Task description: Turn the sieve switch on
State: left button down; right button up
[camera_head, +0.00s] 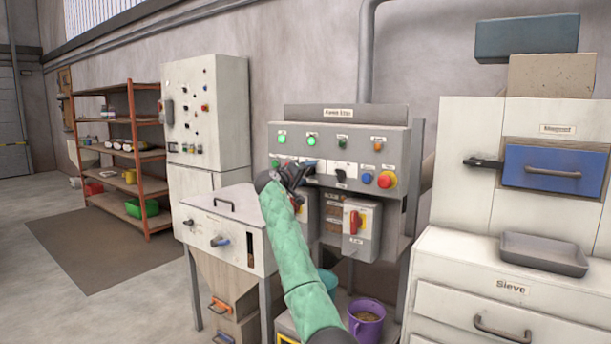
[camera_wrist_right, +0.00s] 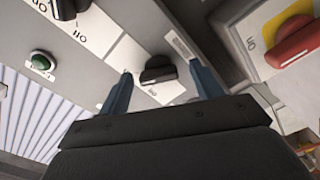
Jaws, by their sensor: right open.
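The grey control panel (camera_head: 395,145) stands in the middle of the head view, with buttons, lamps and black rotary switches. In the right wrist view a black rotary switch (camera_wrist_right: 158,70) on a white plate lies between my right gripper's two fingers. The fingers appear apart from its knob. My right gripper (camera_wrist_right: 160,73) is open and empty; in the head view it is in front of the panel's lower left (camera_head: 302,168) and hides part of it. One black switch (camera_head: 340,175) shows right of it. I cannot read which switch is the sieve's. My left gripper is out of view.
A red handle on a yellow plate (camera_head: 355,222) sits below the panel. A red button (camera_head: 386,180) is at its right. A white cabinet with a blue drawer (camera_head: 552,171) and a drawer labelled Sieve (camera_head: 510,287) stands at right.

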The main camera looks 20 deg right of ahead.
jog(key=shift+s+a, duration=0.1)
jog(key=shift+s+a, duration=0.1)
jog(key=shift+a, duration=0.1)
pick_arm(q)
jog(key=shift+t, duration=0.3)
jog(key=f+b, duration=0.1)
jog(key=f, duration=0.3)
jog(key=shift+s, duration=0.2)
pick_arm(e)
jog(key=v, duration=0.7)
